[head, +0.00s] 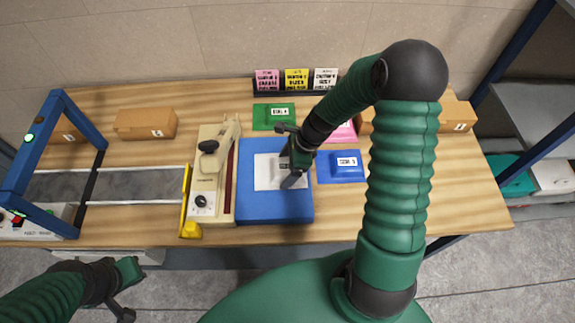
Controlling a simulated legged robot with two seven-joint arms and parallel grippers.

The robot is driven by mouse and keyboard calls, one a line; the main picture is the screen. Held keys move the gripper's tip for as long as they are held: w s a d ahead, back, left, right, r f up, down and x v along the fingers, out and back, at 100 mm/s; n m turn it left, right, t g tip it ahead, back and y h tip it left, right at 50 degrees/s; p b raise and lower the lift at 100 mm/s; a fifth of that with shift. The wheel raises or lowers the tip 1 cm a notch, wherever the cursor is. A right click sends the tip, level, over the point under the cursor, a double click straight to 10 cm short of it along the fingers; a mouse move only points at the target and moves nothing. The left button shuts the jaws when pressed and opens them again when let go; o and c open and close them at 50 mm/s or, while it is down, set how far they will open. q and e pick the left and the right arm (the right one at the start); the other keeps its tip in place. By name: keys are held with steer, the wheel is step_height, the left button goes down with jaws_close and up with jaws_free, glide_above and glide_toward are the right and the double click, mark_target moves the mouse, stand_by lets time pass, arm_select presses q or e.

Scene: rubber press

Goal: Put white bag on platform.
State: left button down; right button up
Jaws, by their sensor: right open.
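The white bag (267,172) appears as a flat white patch on top of the blue platform (270,210), left of my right gripper. My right gripper (291,168) is open, over the right part of the white bag and hiding some of it. I cannot tell whether its fingers touch the bag. My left gripper (124,290) hangs low at the left, in front of the table and away from the platform; its finger gap is unclear.
A beige sealing device (210,180) stands directly left of the platform. Green (273,116) and blue (341,166) labelled packs lie nearby; a pink one (344,132) is partly hidden. A card rack (296,80) and cardboard boxes (146,123) stand behind. A blue frame (85,125) spans a conveyor at left.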

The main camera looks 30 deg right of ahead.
steer(key=d+v, duration=0.1)
steer(key=v, duration=1.1)
steer(key=s+a+f+n+h, duration=0.1)
steer(key=a+n, duration=0.4)
steer(key=n, duration=0.7)
steer(key=s+a+f+n+h, duration=0.1)
steer(key=s+a+n, duration=0.5)
steer(key=n, duration=0.6)
steer(key=shift+a+f+h+b, duration=0.3)
steer(key=shift+a+f+h, duration=0.1)
steer(key=shift+h, duration=0.5)
steer(key=shift+a, duration=0.2)
